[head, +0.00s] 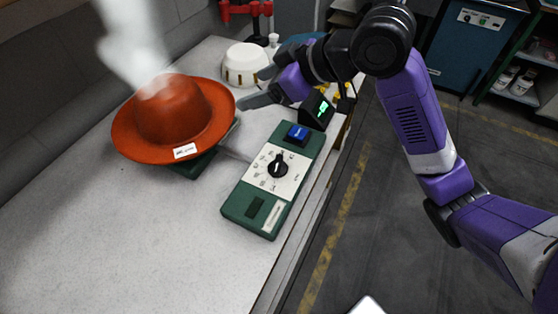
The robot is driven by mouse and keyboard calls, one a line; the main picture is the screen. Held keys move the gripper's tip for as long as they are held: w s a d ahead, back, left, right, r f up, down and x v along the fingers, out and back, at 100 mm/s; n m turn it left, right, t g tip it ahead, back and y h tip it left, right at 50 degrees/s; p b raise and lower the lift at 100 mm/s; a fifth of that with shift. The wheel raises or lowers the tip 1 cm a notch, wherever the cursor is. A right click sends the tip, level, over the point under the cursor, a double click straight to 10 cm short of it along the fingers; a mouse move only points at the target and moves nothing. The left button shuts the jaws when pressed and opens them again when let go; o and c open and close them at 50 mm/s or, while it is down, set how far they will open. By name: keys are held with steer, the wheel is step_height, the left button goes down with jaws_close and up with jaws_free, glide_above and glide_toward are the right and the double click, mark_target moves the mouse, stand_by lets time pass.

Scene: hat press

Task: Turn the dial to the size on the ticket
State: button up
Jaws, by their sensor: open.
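The black dial (278,167) sits on a white face plate with printed marks, on a green control box (234,206). Its pointer appears to point toward the top of the plate; the marks are too small to read. A white ticket (185,151) lies on the brim of an orange-red hat (172,110); its writing is too small to read. My gripper (246,102) is open, between the hat and the display, above and behind the control box. It is apart from the dial. It is seen from the side, so its fingers partly overlap.
A blue button (298,134) is at the box's far end, a pale slot plate (272,216) at its near end. A small black display (318,109) glows green behind it. Steam (135,40) rises over the hat. A white domed thing (245,64) stands behind. The near bench (150,240) is clear.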

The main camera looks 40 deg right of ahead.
mark_target(277, 163)
steer(key=s+f+n+g+h, duration=0.1)
steer(key=s+f+n+g, duration=0.1)
steer(key=s+f+g, duration=0.55)
steer(key=shift+t, duration=0.55)
steer(key=shift+w+a+f+b, duration=0.15)
steer(key=shift+f+b, duration=0.1)
steer(key=shift+f, duration=1.05)
steer(key=shift+s+a+f+b, duration=0.1)
steer(key=shift+f+b, duration=0.15)
steer(key=shift+f, duration=1.05)
steer(key=shift+w+a+f+b, duration=0.15)
steer(key=shift+f+b, duration=0.1)
steer(key=shift+f, duration=1.05)
steer(key=c, duration=1.4)
steer(key=shift+o, duration=0.2)
